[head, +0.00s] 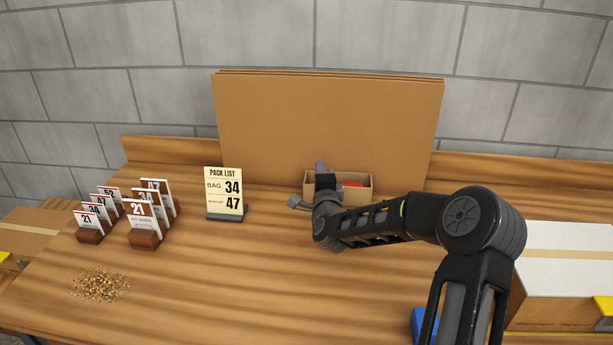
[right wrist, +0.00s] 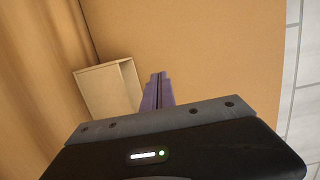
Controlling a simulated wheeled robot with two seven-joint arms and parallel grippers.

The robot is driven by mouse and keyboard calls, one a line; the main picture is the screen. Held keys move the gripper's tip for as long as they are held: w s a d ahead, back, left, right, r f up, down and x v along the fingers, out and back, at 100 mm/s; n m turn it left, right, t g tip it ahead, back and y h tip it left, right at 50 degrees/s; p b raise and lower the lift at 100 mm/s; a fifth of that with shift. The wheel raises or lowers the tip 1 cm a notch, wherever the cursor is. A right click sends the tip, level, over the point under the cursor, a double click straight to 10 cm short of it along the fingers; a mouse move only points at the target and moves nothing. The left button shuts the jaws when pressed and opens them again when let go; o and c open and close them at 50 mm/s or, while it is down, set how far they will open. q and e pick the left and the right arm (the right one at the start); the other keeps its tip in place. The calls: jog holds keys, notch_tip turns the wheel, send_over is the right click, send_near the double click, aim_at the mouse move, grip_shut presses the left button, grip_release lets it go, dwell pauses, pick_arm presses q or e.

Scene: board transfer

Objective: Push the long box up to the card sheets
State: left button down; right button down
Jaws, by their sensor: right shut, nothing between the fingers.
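The long box (head: 360,196) is a small open tan carton with something red inside. It sits on the bench close in front of the tall brown card sheets (head: 280,125), which lean on the back wall. I cannot tell whether it touches them. My right gripper (head: 320,167) is at the left part of the box, its purple fingers shut and empty. My wrist hides part of the box front. In the right wrist view the box (right wrist: 100,90) lies just left of the shut fingers (right wrist: 158,82), with the card sheets (right wrist: 215,50) beyond. My left gripper is not in view.
A pack list sign (head: 224,190) stands left of the box. Several numbered cards in wooden holders (head: 145,238) stand farther left, behind a pile of grains (head: 100,285). A large carton (head: 565,285) is at the right and a blue item (head: 420,322) at the front. The bench middle is clear.

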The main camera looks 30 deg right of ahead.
jog(key=shift+w+a, duration=1.25)
jog(key=shift+a, duration=0.2)
